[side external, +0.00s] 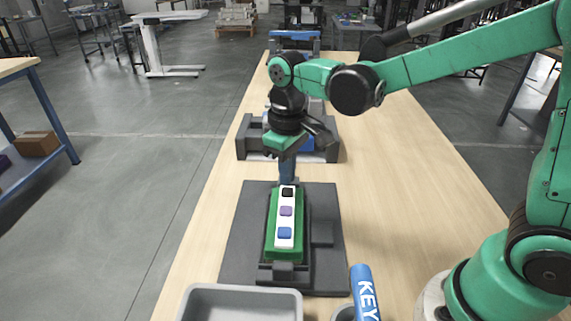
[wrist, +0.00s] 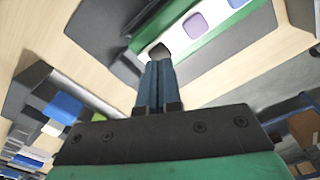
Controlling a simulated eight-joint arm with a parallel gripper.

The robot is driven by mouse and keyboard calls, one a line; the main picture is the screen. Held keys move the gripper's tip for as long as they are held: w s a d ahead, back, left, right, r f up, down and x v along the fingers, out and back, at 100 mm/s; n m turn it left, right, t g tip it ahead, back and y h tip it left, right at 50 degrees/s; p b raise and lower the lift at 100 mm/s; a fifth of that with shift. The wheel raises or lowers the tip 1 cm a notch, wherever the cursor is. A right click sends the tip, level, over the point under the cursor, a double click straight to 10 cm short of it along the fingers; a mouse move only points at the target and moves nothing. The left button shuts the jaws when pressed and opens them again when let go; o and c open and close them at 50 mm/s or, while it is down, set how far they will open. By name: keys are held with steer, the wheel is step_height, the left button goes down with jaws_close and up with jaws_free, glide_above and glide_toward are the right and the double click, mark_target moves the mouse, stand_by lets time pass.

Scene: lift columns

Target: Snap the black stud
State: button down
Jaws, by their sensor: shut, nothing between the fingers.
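A white strip (side external: 285,245) lies on a green block (side external: 270,240) in a dark grey fixture. It carries a black stud (side external: 287,192) at the far end, a purple stud (side external: 286,211) in the middle and a blue stud (side external: 285,232) at the near end. My gripper (side external: 288,181) is shut and points down at the far end of the strip, right by the black stud. In the wrist view the closed fingertips (wrist: 158,64) are at the edge of the black stud (wrist: 160,52) and partly cover it. I cannot tell whether they touch. The purple stud (wrist: 194,25) shows beyond.
A grey tray (side external: 240,289) and a blue cylinder marked "KEY" (side external: 364,292) stand at the near edge. A dark fixture with blue parts (side external: 250,140) stands behind my gripper. The table's right side (side external: 410,170) is clear below my arm.

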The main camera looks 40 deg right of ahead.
steer(key=shift+f, duration=1.2)
stand_by(0.7)
stand_by(0.5)
step_height(320, 180, up, 8)
steer(key=shift+r, duration=0.25)
stand_by(0.6)
stand_by(1.3)
